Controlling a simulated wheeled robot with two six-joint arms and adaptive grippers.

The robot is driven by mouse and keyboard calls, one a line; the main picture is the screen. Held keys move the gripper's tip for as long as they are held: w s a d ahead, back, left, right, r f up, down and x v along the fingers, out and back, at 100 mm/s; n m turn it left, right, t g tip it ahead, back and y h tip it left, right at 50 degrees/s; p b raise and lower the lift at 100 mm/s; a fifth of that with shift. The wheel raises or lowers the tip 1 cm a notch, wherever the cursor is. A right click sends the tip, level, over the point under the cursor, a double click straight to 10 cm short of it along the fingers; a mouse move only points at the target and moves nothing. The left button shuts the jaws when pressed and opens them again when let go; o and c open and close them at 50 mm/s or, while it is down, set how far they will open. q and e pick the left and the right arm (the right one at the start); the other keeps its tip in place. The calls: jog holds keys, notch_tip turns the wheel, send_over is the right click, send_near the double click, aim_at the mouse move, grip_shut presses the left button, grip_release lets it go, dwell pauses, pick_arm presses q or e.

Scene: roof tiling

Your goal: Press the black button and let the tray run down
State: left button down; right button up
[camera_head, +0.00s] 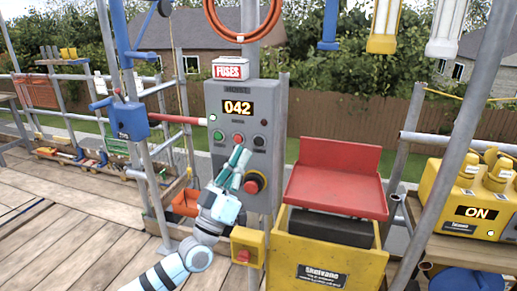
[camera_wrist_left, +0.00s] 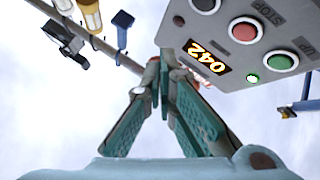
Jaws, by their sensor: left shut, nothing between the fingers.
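The grey control box (camera_head: 231,105) stands upright in the head view with a lit 042 display. Its black button (camera_head: 259,141) is at the right end of a row, beside a red button (camera_head: 238,138) and a green button (camera_head: 218,135). The black button also shows in the wrist view (camera_wrist_left: 205,5), cut by the top edge. My left gripper (camera_head: 241,152) is shut and empty, in front of the box below the row; contact cannot be told. Its fingertips also show in the wrist view (camera_wrist_left: 164,56). I cannot tell which thing is the tray. My right gripper is out of view.
A red mushroom button (camera_head: 254,182) sits low on the box, close by my left gripper. A yellow bin (camera_head: 328,256) with a red top (camera_head: 338,180) stands to the right. A yellow machine (camera_head: 468,200) reads ON. Scaffold poles stand on both sides; wooden decking (camera_head: 75,235) lies open at left.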

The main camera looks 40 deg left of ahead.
aim_at(259, 142)
pick_arm(q)
jog(key=w+b, duration=0.1)
jog(key=w+a+b, duration=0.1)
jog(key=w, duration=0.1)
jog(key=w+a+b, duration=0.1)
jog(key=w+b, duration=0.1)
jog(key=shift+w+f, duration=0.1)
jog(key=shift+w, duration=0.15)
dwell(1.2)
jog(key=shift+w+b, duration=0.35)
jog(key=shift+w, duration=0.05)
